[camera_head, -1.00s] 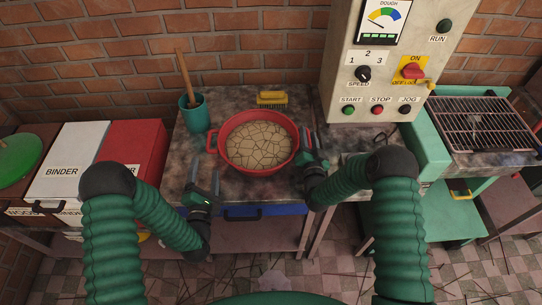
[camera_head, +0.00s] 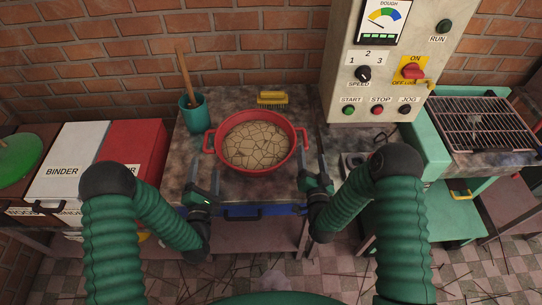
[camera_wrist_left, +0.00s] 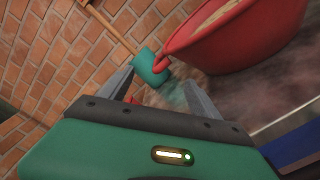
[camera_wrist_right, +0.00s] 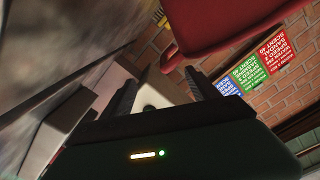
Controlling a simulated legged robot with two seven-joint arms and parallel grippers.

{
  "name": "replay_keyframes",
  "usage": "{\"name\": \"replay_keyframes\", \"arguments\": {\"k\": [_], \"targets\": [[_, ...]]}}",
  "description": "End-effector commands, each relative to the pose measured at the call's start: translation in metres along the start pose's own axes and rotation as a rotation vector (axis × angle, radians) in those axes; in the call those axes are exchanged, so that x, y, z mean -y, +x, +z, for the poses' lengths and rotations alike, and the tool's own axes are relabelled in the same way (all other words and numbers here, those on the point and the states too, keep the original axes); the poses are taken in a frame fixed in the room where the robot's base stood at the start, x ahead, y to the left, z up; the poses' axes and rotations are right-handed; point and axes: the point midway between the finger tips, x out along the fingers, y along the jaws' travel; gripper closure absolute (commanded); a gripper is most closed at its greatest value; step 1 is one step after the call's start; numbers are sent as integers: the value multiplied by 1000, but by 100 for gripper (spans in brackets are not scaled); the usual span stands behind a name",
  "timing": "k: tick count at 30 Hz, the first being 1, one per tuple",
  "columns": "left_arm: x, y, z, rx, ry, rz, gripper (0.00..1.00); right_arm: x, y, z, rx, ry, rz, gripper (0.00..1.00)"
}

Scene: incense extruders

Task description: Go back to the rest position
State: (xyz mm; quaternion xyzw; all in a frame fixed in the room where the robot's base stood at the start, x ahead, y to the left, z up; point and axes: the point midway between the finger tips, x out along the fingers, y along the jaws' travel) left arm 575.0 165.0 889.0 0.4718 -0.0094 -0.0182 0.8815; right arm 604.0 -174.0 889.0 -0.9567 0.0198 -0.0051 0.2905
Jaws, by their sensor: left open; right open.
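My left gripper (camera_head: 205,182) is open and empty, at the front left of the red basin (camera_head: 301,160). In the left wrist view its two fingers (camera_wrist_left: 155,92) stand apart with nothing between them. My right gripper (camera_head: 313,166) is open at the front right of the basin, close to its right handle. In the right wrist view its fingers (camera_wrist_right: 165,92) are apart and hold nothing. The basin rests on the worktable and is filled with cracked tan dough (camera_head: 256,145). The basin also shows in the left wrist view (camera_wrist_left: 235,45) and the right wrist view (camera_wrist_right: 225,25).
A teal cup (camera_head: 195,115) with a wooden stick and a yellow brush (camera_head: 272,98) stand behind the basin. The control panel (camera_head: 345,95) rises at the right, with a wire rack (camera_head: 485,125) beyond it. Binder bins (camera_head: 70,165) stand at the left.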

Motion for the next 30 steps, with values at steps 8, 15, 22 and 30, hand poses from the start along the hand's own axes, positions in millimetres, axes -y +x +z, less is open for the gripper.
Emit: {"name": "replay_keyframes", "arguments": {"k": [8, 15, 22, 30], "targets": [[0, 0, 0, 0, 0, 0, 28, 0, -30, 0, 1, 0, 0, 30], [0, 0, 0, 0, 0, 0, 28, 0, -30, 0, 0, 0, 0, 30], [0, 4, 3, 0, 63, -36, 28, 3, -26, 0, 34, -21, -1, 30], [3, -7, 10, 35, 833, -499, 28, 15, -34, 3, 476, -284, 69, 30]]}}
